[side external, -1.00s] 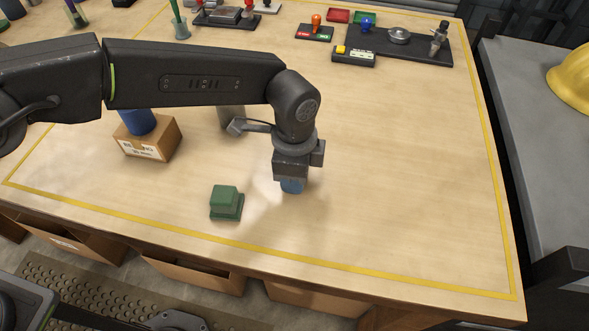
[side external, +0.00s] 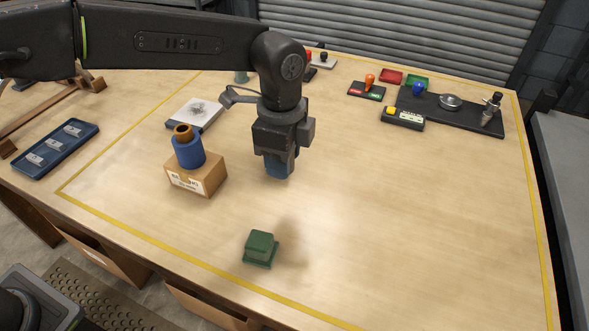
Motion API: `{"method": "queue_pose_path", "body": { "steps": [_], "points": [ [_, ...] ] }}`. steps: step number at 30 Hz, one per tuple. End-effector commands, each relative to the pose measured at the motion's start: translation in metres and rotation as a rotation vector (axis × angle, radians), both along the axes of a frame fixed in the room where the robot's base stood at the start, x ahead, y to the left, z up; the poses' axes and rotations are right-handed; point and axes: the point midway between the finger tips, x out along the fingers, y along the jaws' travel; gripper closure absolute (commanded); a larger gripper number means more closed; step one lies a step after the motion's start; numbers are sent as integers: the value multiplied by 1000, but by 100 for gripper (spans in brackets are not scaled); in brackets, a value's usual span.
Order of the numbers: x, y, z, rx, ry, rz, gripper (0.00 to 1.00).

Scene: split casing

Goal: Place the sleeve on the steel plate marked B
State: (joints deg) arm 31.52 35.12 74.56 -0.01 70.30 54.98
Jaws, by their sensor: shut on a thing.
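My gripper (side external: 279,172) is shut on a blue part (side external: 278,170), mostly hidden between the dark fingers, and holds it above the table. A blue hollow cylinder (side external: 188,154) stands upright on a cardboard box (side external: 206,181), with a brown ring-shaped piece (side external: 183,131) sticking out of its top. I cannot tell which of these is the sleeve. A flat light-grey plate (side external: 183,121) lies behind the box with a small grey metal thing on it. No letter B is readable on it.
A green stepped block (side external: 260,247) sits at the front of the table (side external: 400,200). A blue tray (side external: 54,150) with labels lies at the left. A dark board (side external: 465,117) with fixtures stands at the back right. The middle and right of the table are clear.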

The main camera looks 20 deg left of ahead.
Motion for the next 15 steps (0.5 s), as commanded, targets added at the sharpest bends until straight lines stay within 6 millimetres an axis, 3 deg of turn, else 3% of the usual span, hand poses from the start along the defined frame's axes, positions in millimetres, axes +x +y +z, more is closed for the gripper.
{"method": "queue_pose_path", "body": {
  "steps": [8, 11, 15],
  "points": [
    [13, 24, 5, 0, 0, 33, 89],
    [31, 54, 7, 0, -1, 90, 89],
    [60, 117, 10, -1, -1, 202, 89]
  ]
}}
